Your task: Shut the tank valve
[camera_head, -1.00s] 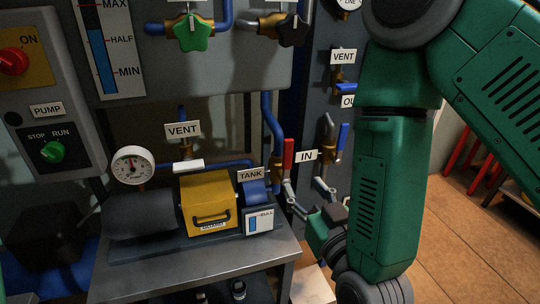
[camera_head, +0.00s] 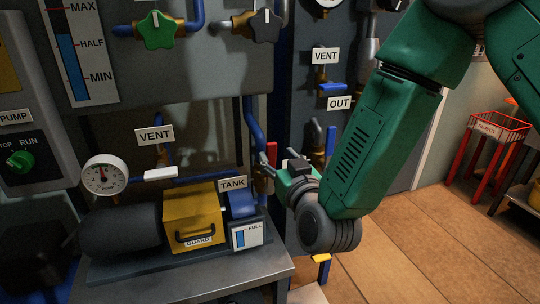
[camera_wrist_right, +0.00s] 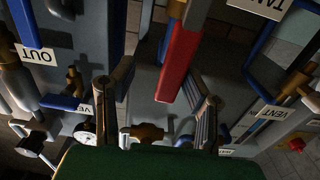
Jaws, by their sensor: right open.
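The tank valve's red lever (camera_head: 271,153) stands upright on its brass fitting, just right of the TANK label (camera_head: 233,184). My right gripper (camera_head: 267,168) comes in from the right, with its fingers near the lever and partly covering the fitting. In the right wrist view the red lever (camera_wrist_right: 179,64) is large and appears between the two open, empty fingers of my right gripper (camera_wrist_right: 164,78), closer to the finger on the right. I cannot tell whether a finger touches it. My left gripper is not in view.
A yellow guard box (camera_head: 190,217) and a FULL gauge (camera_head: 246,235) sit on the metal bench (camera_head: 185,282) left of the gripper. A blue-handled valve (camera_head: 331,140) is close behind my right arm. A red stand (camera_head: 493,140) is at the far right.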

